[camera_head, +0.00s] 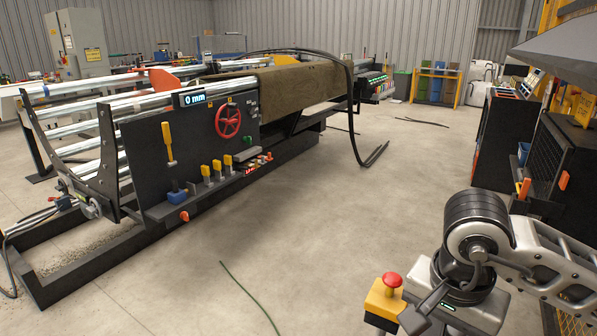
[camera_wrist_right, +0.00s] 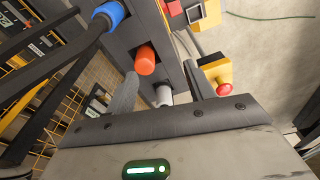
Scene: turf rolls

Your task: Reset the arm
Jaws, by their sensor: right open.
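My right arm (camera_head: 535,255) comes in from the right edge of the head view and bends down at a black ribbed joint. Its gripper (camera_wrist_right: 163,82) shows in the right wrist view with two grey fingers apart. An orange knob (camera_wrist_right: 146,60) and a pale cylinder (camera_wrist_right: 163,96) on a dark panel appear between the fingers in that view. I cannot tell whether the fingers touch them; neither looks gripped. A yellow box with a red mushroom button (camera_head: 391,280) is left of the gripper in the head view. My left arm and gripper are out of view.
A long roller machine (camera_head: 185,160) with a red handwheel (camera_head: 228,121) and a brown-green roll (camera_head: 300,85) fills the left. Dark cabinets (camera_head: 500,140) stand at the right. The concrete floor (camera_head: 330,210) between is mostly clear, with a thin green strand (camera_head: 250,296).

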